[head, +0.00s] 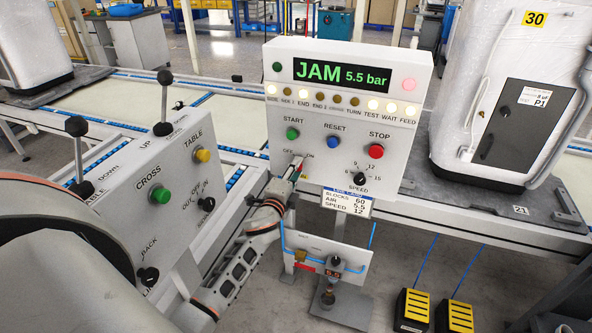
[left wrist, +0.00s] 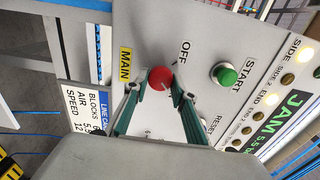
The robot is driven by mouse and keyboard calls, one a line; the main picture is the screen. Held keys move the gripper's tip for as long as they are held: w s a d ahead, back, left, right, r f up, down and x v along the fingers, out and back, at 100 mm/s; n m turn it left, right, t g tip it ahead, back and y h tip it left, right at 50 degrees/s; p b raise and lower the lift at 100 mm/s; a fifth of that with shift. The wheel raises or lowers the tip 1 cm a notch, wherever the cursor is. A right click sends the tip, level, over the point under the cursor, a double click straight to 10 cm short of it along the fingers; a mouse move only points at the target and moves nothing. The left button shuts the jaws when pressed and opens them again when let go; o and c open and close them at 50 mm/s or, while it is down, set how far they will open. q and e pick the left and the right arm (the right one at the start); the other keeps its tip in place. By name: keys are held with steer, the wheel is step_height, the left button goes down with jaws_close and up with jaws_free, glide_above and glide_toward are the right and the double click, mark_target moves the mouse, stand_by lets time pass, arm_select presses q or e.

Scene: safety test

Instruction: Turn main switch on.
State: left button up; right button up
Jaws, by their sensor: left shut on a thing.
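The main switch is a red round knob (left wrist: 160,79) on the front of the light grey control panel (head: 330,225). A yellow MAIN label (left wrist: 125,64) is beside it, and an OFF label shows near it in the left wrist view. My left gripper (head: 297,168) reaches the panel's lower left part. Its green-padded fingers are shut on the knob, one on each side, in the left wrist view (left wrist: 157,92). I cannot tell the knob's exact setting. My right gripper is not in view.
The green START button (head: 292,134), blue RESET button (head: 334,141), red STOP button (head: 376,151) and SPEED knob (head: 360,179) are close by. The display (head: 342,76) reads JAM 5.5 bar. A second control box with levers (head: 150,215) stands left of my arm.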

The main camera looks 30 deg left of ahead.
arm_select(q)
steer(key=o, duration=1.1)
steer(key=v, duration=1.2)
steer(key=shift+f, duration=0.1)
